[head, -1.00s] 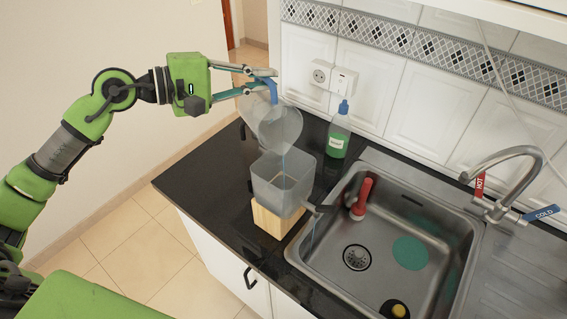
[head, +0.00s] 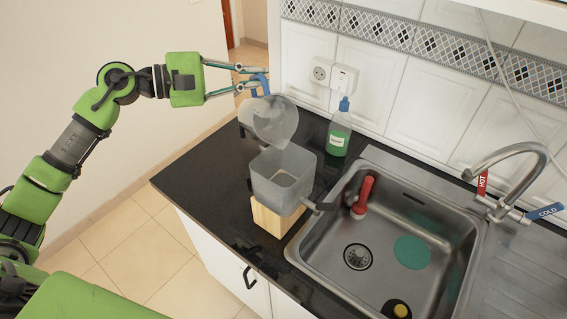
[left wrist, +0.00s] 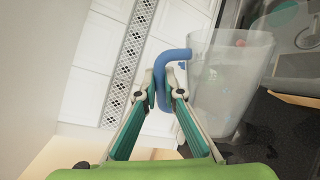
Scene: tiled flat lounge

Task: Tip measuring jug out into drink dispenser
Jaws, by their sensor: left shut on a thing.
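The measuring jug (head: 272,122) is clear with a blue handle and hangs tilted just above the back left of the drink dispenser. My left gripper (head: 254,81) is shut on the blue handle; the left wrist view shows the fingers (left wrist: 163,94) around the handle beside the clear jug body (left wrist: 228,88). No stream shows from the jug now. The drink dispenser (head: 283,190) is a grey, see-through, open-topped box. It stands upright on a wooden block (head: 272,220), with its dark tap pointing to the sink. I cannot tell how much liquid it holds. My right gripper is not in view.
The steel sink (head: 385,225) lies right of the dispenser, with a red-handled item (head: 363,195) at its left rim and a faucet (head: 515,180) at right. A green soap bottle (head: 339,132) stands behind the dispenser. The dark counter (head: 205,185) is clear at left.

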